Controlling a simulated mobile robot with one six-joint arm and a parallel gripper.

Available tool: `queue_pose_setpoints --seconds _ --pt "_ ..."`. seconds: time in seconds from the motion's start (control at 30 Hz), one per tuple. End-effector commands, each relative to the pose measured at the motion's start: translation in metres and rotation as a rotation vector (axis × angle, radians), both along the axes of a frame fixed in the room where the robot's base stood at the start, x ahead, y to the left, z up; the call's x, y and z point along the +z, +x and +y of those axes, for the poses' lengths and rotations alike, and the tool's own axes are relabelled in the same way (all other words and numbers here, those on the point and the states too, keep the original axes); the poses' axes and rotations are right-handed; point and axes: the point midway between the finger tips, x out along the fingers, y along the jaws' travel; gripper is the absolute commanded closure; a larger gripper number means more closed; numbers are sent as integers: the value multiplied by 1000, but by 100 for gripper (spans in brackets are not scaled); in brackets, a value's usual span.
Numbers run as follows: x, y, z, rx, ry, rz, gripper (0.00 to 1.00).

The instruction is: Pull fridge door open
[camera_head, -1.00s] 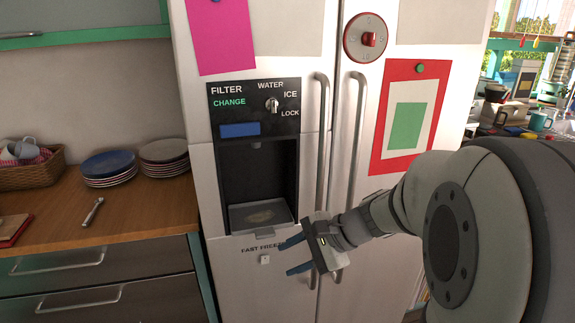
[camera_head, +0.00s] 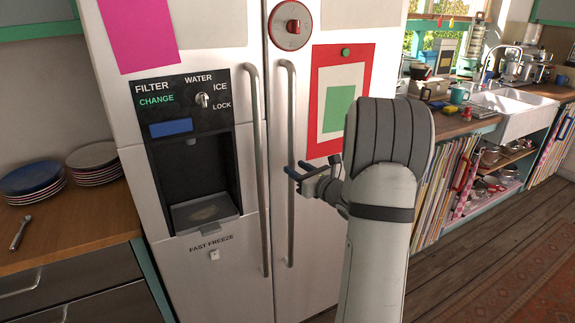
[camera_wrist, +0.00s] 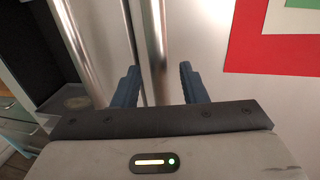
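The white fridge has two tall doors side by side. The left door (camera_head: 195,58) holds a dispenser, and the right door (camera_head: 318,235) carries a red-framed paper. Both look shut. A long upright handle (camera_head: 259,180) is on the left door, and another handle (camera_head: 290,225) is on the right door. My gripper (camera_head: 297,170) is at the right handle's mid-height, its fingers pointing toward it. In the wrist view, my gripper (camera_wrist: 160,85) is open, with the right handle (camera_wrist: 153,35) running between its fingers; contact cannot be told. The left handle (camera_wrist: 82,45) is left of both fingers.
A wooden counter (camera_head: 90,235) with stacked plates (camera_head: 34,180) and drawers stands left of the fridge. At right are a sink (camera_head: 510,108), open shelves and an upright rack of boards (camera_head: 440,185). The wooden floor (camera_head: 440,275) in front is clear.

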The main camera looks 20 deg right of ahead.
Motion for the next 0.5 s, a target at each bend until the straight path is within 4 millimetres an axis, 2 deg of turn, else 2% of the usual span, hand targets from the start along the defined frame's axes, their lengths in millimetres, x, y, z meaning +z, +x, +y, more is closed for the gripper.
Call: queue_pose_setpoints --seconds 0.1,0.2,0.5 --pt "1 17 5 2 0 0 61" --pt "1 26 7 2 -1 1 61" --pt "0 30 7 0 -2 0 61"
